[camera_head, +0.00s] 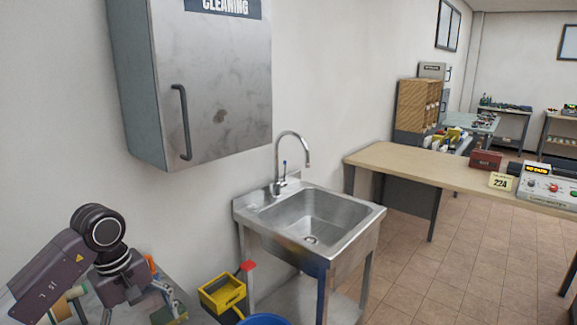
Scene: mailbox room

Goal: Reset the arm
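My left arm comes in from the left at the bottom corner, with a dark grey wrist bent downward. My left gripper (140,309) hangs at its end, over a low surface with small items at the lower left. Its fingers look spread apart, and I see nothing held between them. The fingertips are close to the bottom edge of the picture and partly hard to make out. My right gripper and arm are not in view.
A grey cleaning cabinet (212,95) hangs on the wall above my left arm. A steel sink (319,217) stands right of the gripper. A yellow bin (222,293) and a blue bucket (264,320) are below. A wooden table (410,166) stands at right; tiled floor lies open before it.

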